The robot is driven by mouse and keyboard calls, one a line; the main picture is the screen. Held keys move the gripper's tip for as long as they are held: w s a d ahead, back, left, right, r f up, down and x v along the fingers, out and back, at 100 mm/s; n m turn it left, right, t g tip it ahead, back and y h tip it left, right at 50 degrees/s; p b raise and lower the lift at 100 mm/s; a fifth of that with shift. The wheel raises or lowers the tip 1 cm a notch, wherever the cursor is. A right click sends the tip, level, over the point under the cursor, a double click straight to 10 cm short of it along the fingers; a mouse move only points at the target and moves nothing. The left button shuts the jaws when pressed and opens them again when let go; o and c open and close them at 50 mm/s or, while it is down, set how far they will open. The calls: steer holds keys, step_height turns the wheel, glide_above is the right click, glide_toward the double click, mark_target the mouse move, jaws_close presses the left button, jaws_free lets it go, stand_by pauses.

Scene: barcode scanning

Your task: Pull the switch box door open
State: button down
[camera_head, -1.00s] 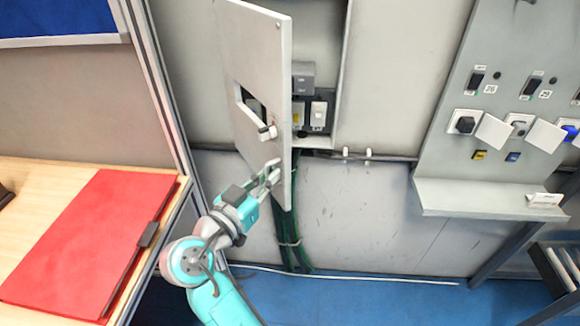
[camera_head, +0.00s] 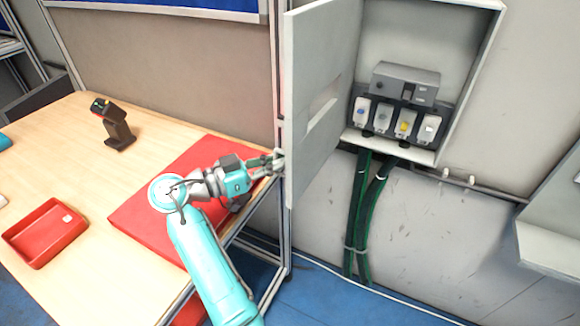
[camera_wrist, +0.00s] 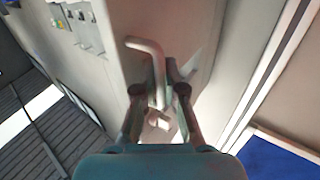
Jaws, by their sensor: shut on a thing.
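The switch box door (camera_head: 322,105) stands swung out to the left of the switch box (camera_head: 490,40), which is wide open to view. Inside the box are a grey unit (camera_head: 405,82) and several switches. My gripper (camera_head: 277,163) is at the door's outer face, near its left edge; the door handle is hidden in the head view. In the wrist view, my gripper (camera_wrist: 165,100) has its fingers closed around the pale door handle (camera_wrist: 148,48), whose bent end sticks out above them.
A metal frame post (camera_head: 280,80) stands close behind my gripper. Dark cables (camera_head: 360,215) hang below the box.

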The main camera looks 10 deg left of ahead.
steer(key=shift+w+a+f+m+g+h, duration=0.1)
steer(key=shift+w+a+m+g+h, duration=0.15)
steer(key=shift+a, duration=0.2)
steer(key=shift+w+a+m+g+h, duration=0.15)
steer(key=shift+w+a+g, duration=0.1)
steer(key=shift+a+g, duration=0.15)
steer(key=c, duration=1.2)
jaws_free()
steer(key=shift+c, duration=0.2)
steer(key=v, duration=1.2)
steer(key=shift+s, duration=0.1)
steer(key=shift+d, duration=0.1)
